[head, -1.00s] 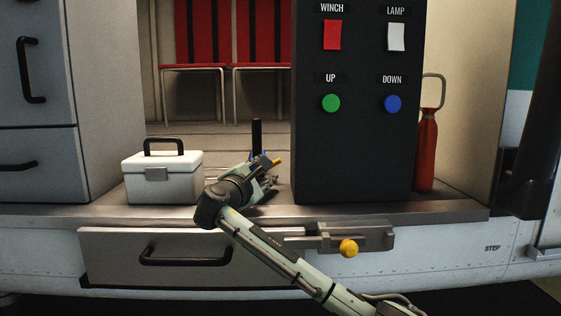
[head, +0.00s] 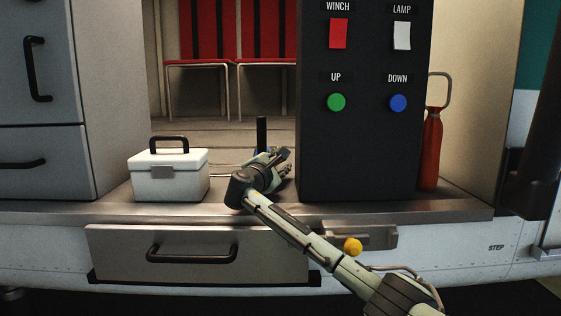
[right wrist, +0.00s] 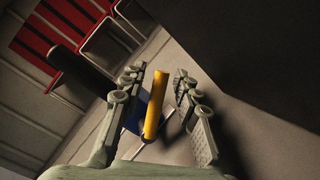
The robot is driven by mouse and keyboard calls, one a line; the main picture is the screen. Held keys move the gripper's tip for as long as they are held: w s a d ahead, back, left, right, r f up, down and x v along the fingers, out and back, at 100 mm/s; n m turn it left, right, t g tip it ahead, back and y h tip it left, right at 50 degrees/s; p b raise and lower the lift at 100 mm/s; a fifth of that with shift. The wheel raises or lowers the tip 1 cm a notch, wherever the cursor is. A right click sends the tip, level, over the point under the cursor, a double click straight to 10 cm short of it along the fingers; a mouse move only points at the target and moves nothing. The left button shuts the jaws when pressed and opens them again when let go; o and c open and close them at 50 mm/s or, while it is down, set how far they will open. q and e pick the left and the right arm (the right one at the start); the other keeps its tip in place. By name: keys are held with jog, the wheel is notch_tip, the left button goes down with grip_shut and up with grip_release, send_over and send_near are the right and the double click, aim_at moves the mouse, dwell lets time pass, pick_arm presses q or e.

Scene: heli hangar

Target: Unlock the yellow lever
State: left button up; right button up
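The yellow lever (right wrist: 155,105) is a short yellow bar in the right wrist view, above a blue part (right wrist: 133,121) beside an upright black post (right wrist: 78,70). The post also shows in the head view (head: 261,132), on the metal ledge; there my right gripper hides the yellow lever. My right gripper (head: 284,160) is over the ledge, just left of the black control panel. In the right wrist view, the fingers of my right gripper (right wrist: 160,72) are apart, one on each side of the lever, with gaps showing. My left gripper is not in view.
The black panel (head: 360,150) stands close right of the gripper. A white case (head: 169,178) stands left on the ledge (head: 110,214). Below are a drawer (head: 120,255) and a yellow knob (head: 353,245) on a latch. A red cylinder (head: 430,150) stands right of the panel.

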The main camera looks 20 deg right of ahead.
grip_shut()
jog(key=n, duration=0.2)
jog(key=a+r+n+t, duration=0.1)
jog(key=n, duration=0.1)
jog(key=a+r+n+t, duration=0.1)
jog(key=n, duration=0.1)
jog(key=shift+w, duration=0.3)
jog(key=shift+o, duration=0.9)
grip_release()
jog(key=shift+r, duration=0.1)
notch_tip(320, 180, up, 10)
